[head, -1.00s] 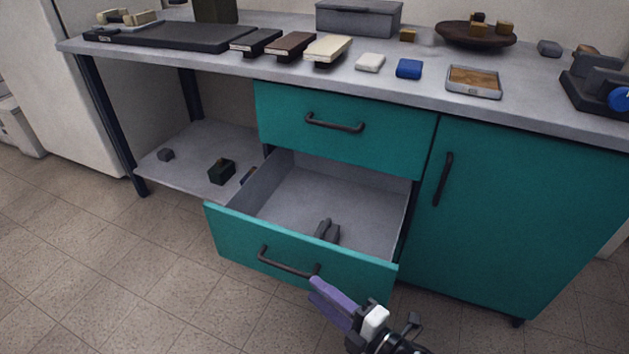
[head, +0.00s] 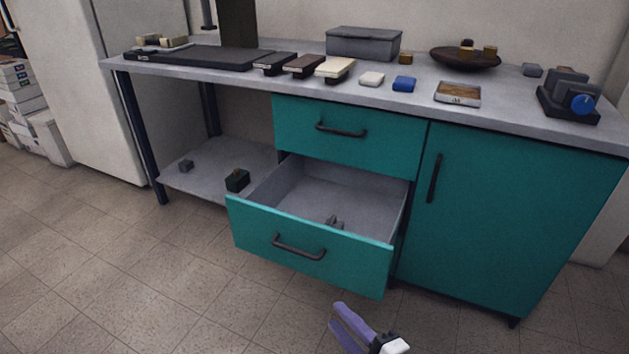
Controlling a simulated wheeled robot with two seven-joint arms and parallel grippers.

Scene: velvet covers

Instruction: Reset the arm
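My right gripper (head: 337,315) is at the bottom edge of the head view, right of the middle. Its two purple fingers show a gap between them, and nothing is seen in it. It is in front of and below the open drawer (head: 310,250), apart from its teal front. The rest of my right arm is cut off by the frame edge. My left gripper is not in view.
The lower drawer stands pulled out, with a small dark object (head: 333,222) inside. The upper drawer (head: 350,138) and cabinet door (head: 490,220) are shut. The grey counter (head: 300,85) holds several items. Tiled floor (head: 200,290) lies clear at left.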

